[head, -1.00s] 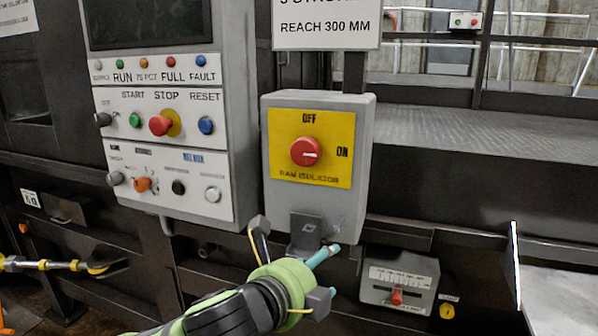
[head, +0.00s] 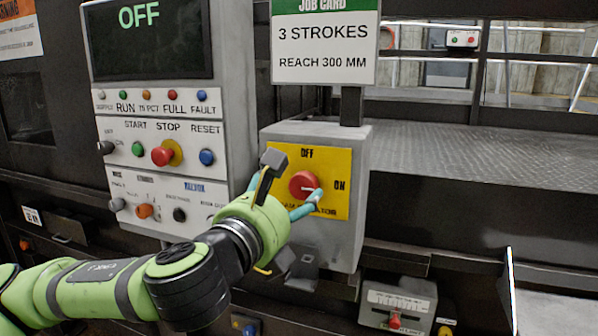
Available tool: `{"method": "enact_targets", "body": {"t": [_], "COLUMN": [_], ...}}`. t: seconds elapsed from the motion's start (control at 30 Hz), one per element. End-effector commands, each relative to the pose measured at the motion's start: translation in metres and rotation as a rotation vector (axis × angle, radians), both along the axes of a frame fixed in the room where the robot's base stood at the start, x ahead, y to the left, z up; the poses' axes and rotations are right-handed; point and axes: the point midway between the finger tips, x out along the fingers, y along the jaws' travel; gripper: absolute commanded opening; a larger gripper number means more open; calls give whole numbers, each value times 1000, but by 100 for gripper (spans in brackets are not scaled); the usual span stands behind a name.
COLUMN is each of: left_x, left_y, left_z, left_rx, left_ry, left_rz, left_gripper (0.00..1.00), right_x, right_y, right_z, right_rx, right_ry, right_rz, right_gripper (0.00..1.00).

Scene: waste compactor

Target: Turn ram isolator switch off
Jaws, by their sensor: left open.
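The ram isolator switch is a red round knob (head: 301,184) on a yellow plate (head: 335,163) marked OFF at the top and ON at the right. Its pale pointer mark faces right, toward ON. The plate is on a grey box (head: 346,237). My left gripper (head: 309,204) is open in front of the plate's lower part. Its teal fingertips overlap the knob's lower right edge in the picture; I cannot tell whether they touch it. The gripper hides the lower left of the plate and part of the RAM ISOLATOR label. My right gripper is not in view.
A control panel (head: 164,105) with several buttons stands left of the box, its screen (head: 150,42) reading OFF. A job card (head: 324,42) hangs above the box. A small grey unit with a red knob (head: 395,320) sits below right. A metal deck (head: 470,150) lies to the right.

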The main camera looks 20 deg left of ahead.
Motion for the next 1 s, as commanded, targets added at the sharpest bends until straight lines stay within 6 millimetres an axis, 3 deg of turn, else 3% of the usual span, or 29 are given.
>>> {"method": "enact_targets", "body": {"t": [0.1,0.23,0.6,0.63,0.77,1.0], "left_x": [22,36,44,44,44,44], "left_y": [-2,-3,-4,-4,-4,-4], "left_z": [1,1,-1,-1,0,1], "left_rx": [-2,-3,-3,-3,-3,-8], "left_ry": [3,1,-1,-1,-1,-5], "left_rz": [3,2,0,0,1,2], "left_gripper": [70,70,70,66,14,14], "right_x": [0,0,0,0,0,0], "right_y": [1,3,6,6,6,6], "right_z": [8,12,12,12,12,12], "right_rx": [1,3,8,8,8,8], "right_ry": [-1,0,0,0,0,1], "right_rz": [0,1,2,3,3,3], "right_gripper": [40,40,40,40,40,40]}}
